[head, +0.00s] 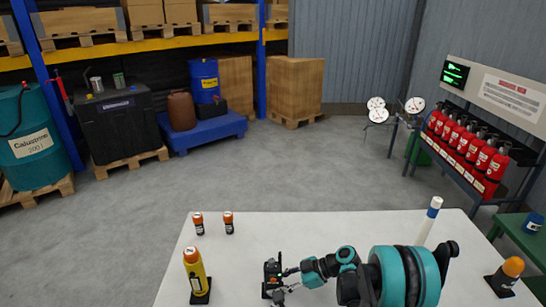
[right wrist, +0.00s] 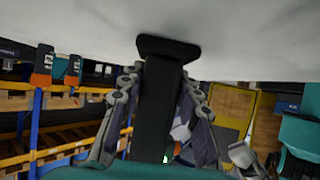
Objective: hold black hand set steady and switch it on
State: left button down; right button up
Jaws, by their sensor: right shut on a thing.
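The black hand set (head: 271,276) stands upright on the white table near its front edge in the head view. My right gripper (head: 287,279) reaches it from the right and is shut on it. In the right wrist view, which is upside down, the hand set (right wrist: 158,105) runs between the two fingers of my right gripper (right wrist: 158,110), and its wider black foot is against the table. Its switch cannot be made out. My left gripper is not in view.
A yellow torch-like thing with an orange top (head: 194,270) stands left of the hand set. Two small orange-and-black things (head: 198,222) (head: 228,221) stand behind. A white stick with a blue band (head: 430,219) stands right, beyond my arm. The table's (head: 320,227) back middle is clear.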

jog(key=o, duration=1.1)
jog(key=shift+o, duration=0.2)
